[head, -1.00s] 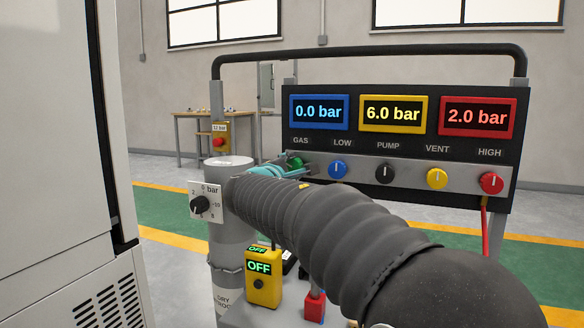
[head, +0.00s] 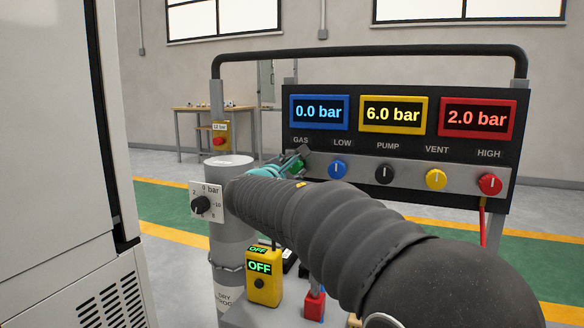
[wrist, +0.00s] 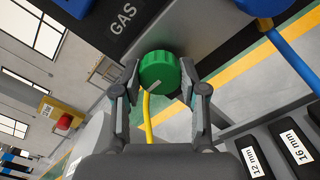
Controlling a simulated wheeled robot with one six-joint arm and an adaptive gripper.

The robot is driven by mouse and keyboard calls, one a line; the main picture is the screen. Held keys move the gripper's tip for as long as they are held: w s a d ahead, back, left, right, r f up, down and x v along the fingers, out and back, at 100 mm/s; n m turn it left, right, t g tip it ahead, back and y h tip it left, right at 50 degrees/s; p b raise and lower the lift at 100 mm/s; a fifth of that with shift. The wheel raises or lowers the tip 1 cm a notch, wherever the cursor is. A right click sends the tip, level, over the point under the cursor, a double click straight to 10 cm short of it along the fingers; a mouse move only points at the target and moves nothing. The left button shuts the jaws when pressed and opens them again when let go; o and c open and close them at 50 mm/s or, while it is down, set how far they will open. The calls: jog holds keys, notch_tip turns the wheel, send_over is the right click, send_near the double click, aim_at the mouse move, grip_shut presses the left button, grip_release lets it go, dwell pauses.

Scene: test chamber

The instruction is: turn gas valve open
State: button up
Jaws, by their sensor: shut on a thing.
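The gas valve is a round green knob (wrist: 160,72) under the GAS label (wrist: 123,19) in the wrist view. A pale line on its face runs at a slant. My gripper (wrist: 159,79) is shut on the knob, one finger at each side of it. In the head view my gripper (head: 288,165) is at the left end of the panel's knob row, and its fingers mostly hide the green knob. The blue display (head: 319,112) above reads 0.0 bar.
Blue (head: 338,170), black (head: 384,174), yellow (head: 436,180) and red (head: 490,184) knobs sit to the right on the panel. A grey cylinder (head: 232,240) with a dial (head: 201,204) stands left of my arm. A yellow box (head: 264,284) reads OFF.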

jog(key=o, duration=1.1)
jog(key=shift+o, duration=0.2)
jog(key=v, duration=1.2)
jog(key=shift+f, duration=0.1)
